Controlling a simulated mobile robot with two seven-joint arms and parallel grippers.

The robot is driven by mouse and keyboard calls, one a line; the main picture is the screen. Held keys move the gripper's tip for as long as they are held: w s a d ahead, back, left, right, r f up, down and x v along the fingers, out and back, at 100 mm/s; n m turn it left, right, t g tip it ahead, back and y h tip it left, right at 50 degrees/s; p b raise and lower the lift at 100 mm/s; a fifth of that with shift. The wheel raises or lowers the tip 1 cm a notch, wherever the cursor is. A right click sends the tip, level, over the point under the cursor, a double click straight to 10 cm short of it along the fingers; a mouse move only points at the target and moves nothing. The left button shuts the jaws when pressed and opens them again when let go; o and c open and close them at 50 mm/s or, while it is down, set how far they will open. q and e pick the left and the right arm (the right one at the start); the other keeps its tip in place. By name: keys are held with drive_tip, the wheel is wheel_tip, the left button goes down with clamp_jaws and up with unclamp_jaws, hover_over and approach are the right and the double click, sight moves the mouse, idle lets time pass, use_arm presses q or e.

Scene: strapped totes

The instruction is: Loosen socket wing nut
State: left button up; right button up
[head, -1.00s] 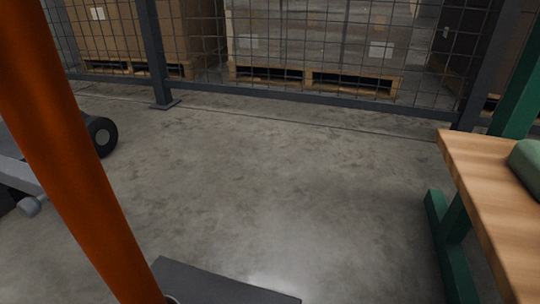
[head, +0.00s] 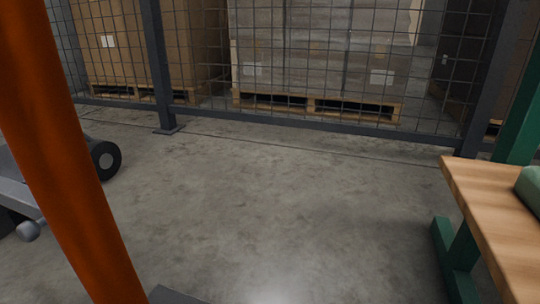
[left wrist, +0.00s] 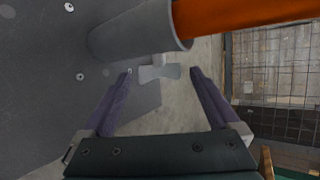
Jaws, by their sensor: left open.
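In the left wrist view, a grey wing nut (left wrist: 159,70) sticks out from the side of a grey tubular socket (left wrist: 135,38). An orange post (left wrist: 235,14) runs out of the socket's open end. My left gripper (left wrist: 160,72) is open, with its two dark fingers on either side of the wing nut and a gap on each side. In the head view the orange post (head: 60,150) slants across the left side; the wing nut and socket are out of that picture. Neither gripper shows in the head view.
A dark grey plate (left wrist: 60,90) with bolts lies beside the socket. In the head view, a wooden-topped bench (head: 490,210) with green legs stands at the right. A wheeled cart (head: 35,185) is at the left. A mesh fence (head: 300,60) closes the back. The middle floor is clear.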

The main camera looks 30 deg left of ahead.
use_arm(q)
drive_tip(key=p+v, duration=0.4)
drive_tip(key=v, duration=0.6)
drive_tip(key=shift+p, duration=0.4)
drive_tip(key=shift+c, duration=0.2)
